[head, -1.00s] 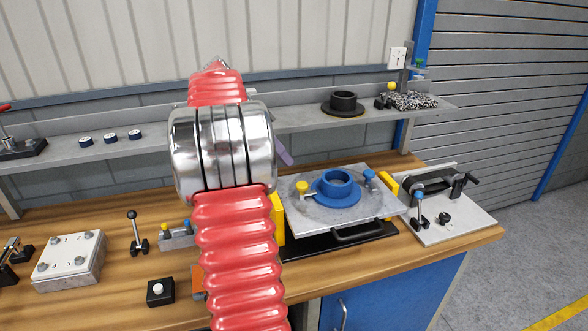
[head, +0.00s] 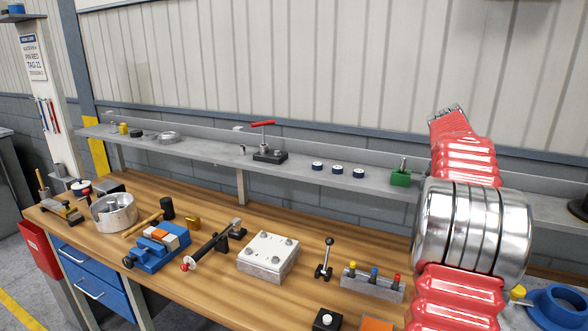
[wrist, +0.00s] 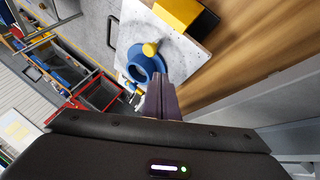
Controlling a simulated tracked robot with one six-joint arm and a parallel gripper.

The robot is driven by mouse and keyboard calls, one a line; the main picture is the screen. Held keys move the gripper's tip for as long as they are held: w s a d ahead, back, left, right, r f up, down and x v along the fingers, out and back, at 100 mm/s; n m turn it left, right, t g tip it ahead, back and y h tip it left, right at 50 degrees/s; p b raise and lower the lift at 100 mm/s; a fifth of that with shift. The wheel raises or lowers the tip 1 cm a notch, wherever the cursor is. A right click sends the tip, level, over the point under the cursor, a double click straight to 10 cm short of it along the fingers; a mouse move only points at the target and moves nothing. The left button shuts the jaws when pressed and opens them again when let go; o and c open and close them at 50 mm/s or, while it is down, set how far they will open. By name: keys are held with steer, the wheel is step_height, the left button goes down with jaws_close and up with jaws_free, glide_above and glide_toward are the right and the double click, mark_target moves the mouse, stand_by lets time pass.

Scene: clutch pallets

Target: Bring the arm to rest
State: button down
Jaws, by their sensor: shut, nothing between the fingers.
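My gripper (wrist: 160,98) shows in the wrist view as two purple-grey fingers pressed together, with nothing between them. Its tips appear over or beside the blue flanged ring (wrist: 142,65) on the pale plate (wrist: 185,55); I cannot tell how high above. In the head view my red ribbed arm with its shiny metal band stands upright at the right, and my gripper is hidden there. The blue ring (head: 556,305) is partly cut off at the lower right edge of the head view.
The wooden bench (head: 205,265) carries a blue vise (head: 157,247), a metal bowl (head: 113,212), a bolted block (head: 268,254) and a lever (head: 325,260). A grey shelf (head: 215,155) runs behind.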

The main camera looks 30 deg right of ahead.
steer(key=w+a+n+t+h, duration=0.1)
steer(key=w+a+n+t, duration=0.35)
steer(key=a, duration=0.85)
steer(key=w+a+n+t+h, duration=0.1)
steer(key=w+a+n+t, duration=0.1)
steer(key=w+a+n, duration=0.8)
steer(key=s+a+f+n+t+y, duration=0.1)
steer(key=s+a+f+n+t, duration=0.1)
steer(key=a, duration=0.8)
steer(key=s+a+f+n+t+y, duration=0.1)
steer(key=s+a+f+n+t, duration=0.1)
steer(key=a, duration=0.8)
steer(key=s+a+f+n+t+y, duration=0.1)
steer(key=a+f+n, duration=0.4)
steer(key=a, duration=0.5)
steer(key=s+n+t, duration=0.1)
steer(key=s, duration=0.1)
steer(key=shift+s+f+y, duration=0.3)
steer(key=shift+s+f, duration=0.05)
steer(key=shift+f, duration=0.05)
steer(key=shift+s+d, duration=0.1)
